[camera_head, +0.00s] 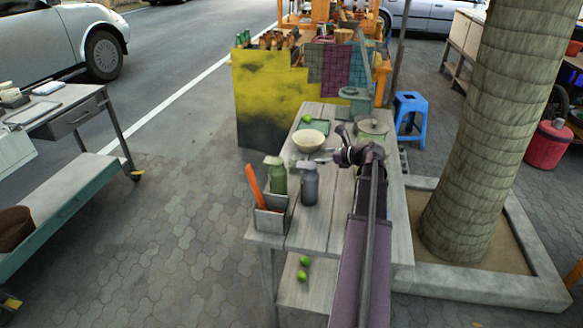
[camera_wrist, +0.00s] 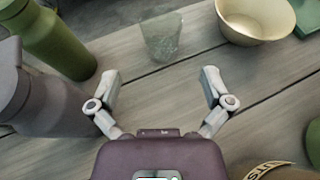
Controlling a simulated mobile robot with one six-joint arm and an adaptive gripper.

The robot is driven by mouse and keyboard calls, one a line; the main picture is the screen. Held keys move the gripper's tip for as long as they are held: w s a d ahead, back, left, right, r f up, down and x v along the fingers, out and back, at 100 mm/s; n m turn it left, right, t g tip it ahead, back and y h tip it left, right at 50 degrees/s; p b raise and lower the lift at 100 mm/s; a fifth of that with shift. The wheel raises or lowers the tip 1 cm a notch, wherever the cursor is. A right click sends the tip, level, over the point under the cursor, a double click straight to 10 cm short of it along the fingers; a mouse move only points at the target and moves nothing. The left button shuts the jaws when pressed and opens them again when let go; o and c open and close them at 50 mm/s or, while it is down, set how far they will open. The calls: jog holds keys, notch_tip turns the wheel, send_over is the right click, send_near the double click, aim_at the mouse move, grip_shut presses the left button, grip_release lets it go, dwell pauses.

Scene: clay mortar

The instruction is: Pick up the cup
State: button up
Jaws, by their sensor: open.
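A clear, greenish glass cup (camera_wrist: 162,40) stands upright on the grey wooden table in the wrist view. It is beyond my gripper (camera_wrist: 160,80), roughly centred between the fingertips and apart from them. The gripper is open and empty, its fingers spread wide. In the head view my gripper (camera_head: 322,158) is above the table, close to the bottles and the bowl. I cannot make out the cup in the head view.
A cream bowl (camera_wrist: 255,28) stands right of the cup. A green bottle (camera_wrist: 48,38) and a grey bottle (camera_wrist: 45,105) stand close on the left.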

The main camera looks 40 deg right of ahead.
jog(key=shift+w, duration=0.1)
dwell(0.3)
jog(key=b, duration=0.2)
send_near(290, 157)
jog(key=shift+w+a, duration=0.15)
jog(key=shift+w, duration=0.1)
jog(key=shift+w+a+f+b, duration=0.1)
jog(key=shift+w+a+b, duration=0.2)
jog(key=shift+w, duration=0.25)
jog(key=b+x, duration=0.2)
jog(key=x, duration=0.2)
jog(key=shift+d+f, duration=0.15)
jog(key=shift+f, duration=0.05)
jog(key=shift+w+a+f, duration=0.15)
jog(key=shift+w+a, duration=0.05)
jog(key=shift+w, duration=0.3)
